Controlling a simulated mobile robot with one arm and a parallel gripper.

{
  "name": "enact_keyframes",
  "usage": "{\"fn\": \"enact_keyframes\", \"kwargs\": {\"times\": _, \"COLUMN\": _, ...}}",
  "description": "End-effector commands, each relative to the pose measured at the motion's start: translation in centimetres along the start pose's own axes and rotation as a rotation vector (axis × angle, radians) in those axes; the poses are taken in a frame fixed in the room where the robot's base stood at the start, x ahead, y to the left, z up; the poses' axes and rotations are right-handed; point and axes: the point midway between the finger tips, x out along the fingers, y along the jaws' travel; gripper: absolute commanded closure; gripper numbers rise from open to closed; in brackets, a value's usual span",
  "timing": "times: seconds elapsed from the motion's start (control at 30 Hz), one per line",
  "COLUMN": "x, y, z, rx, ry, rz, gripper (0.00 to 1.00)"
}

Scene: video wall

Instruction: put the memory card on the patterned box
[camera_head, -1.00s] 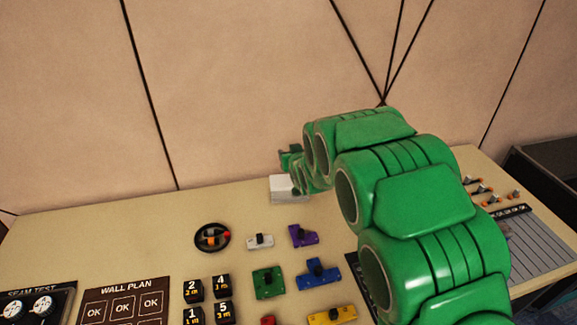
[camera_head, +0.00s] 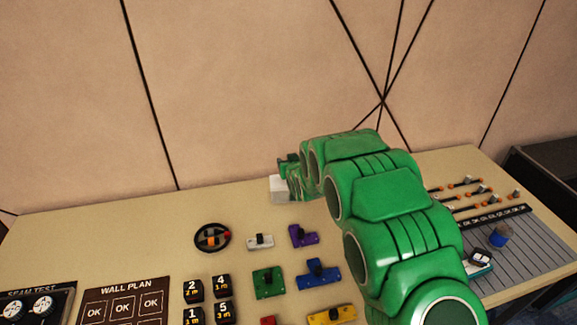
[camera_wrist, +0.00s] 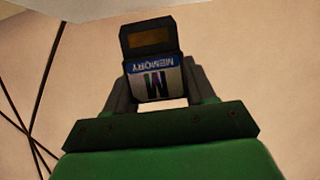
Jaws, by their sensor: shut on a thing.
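The memory card (camera_wrist: 152,82), black with a white and blue label reading "MEMORY" upside down, is held between the jaws of my gripper (camera_wrist: 160,98) in the wrist view. In the head view my gripper (camera_head: 287,165) is small, beyond the green arm, at the back of the table, and the card cannot be made out there. A whitish box (camera_head: 279,188) stands just below it in the picture, partly covered by the gripper and arm. No pattern shows on its visible side, so I cannot tell if it is the patterned box. Contact between card and box is not visible.
Several coloured pieces, such as a blue one (camera_head: 318,274) and a purple one (camera_head: 303,236), lie front centre. A round black dish (camera_head: 212,237) is left of them. A blue cup (camera_head: 499,236) stands on the grey striped panel at right. The table's back left is clear.

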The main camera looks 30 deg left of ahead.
Motion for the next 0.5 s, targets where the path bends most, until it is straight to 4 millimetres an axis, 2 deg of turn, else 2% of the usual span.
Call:
{"fn": "enact_keyframes", "kwargs": {"times": 0.13, "x": 0.55, "y": -0.04, "z": 1.3, "rx": 0.0, "ry": 0.002, "rz": -0.001, "gripper": 0.75}}
{"fn": "enact_keyframes", "kwargs": {"times": 0.5, "x": 0.65, "y": -0.01, "z": 1.55, "rx": -0.001, "ry": 0.002, "rz": 0.0, "gripper": 0.75}}
